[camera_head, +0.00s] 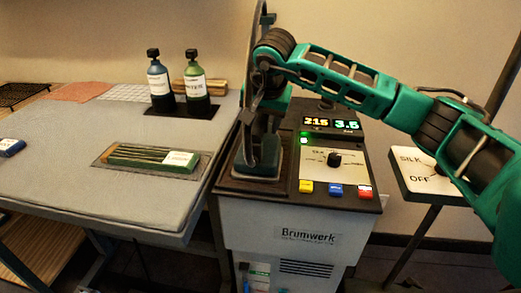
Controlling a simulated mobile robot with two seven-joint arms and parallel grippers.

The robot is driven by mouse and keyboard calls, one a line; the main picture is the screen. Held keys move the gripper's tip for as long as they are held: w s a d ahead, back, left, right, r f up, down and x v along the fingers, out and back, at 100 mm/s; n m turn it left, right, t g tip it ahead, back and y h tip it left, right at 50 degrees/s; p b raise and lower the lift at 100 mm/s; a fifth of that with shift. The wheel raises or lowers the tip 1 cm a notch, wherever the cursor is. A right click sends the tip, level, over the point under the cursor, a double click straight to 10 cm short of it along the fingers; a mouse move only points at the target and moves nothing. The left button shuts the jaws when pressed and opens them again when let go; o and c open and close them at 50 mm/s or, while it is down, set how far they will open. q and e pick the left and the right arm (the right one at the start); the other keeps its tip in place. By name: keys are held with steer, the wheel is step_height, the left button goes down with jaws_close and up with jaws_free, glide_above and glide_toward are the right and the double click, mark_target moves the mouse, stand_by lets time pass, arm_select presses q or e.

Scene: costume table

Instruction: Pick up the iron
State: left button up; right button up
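The iron (262,158) appears to stand upright on its heel, on the dark rest at the left of the Brumwerk station (305,238). Its narrow plate rises along the left side, and its dark green lower body shows at the bottom. My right arm comes in from the right, and its wrist bends down beside the iron. My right gripper (262,112) is at the iron's handle area, overlapping it in the picture. The wrist and the iron hide the fingertips, so I cannot tell whether they touch or grip the handle. My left gripper is out of view.
The station's panel has lit displays, a knob (334,160) and coloured buttons. A grey padded table (60,165) to the left carries two bottles (158,82) (195,84) and a green ribbed block (140,156). A SILK/OFF sign (412,172) stands at right.

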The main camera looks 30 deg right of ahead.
steer(key=shift+x, duration=0.9)
jaws_close()
stand_by(0.6)
steer(key=shift+w+r, duration=0.15)
steer(key=shift+r, duration=0.05)
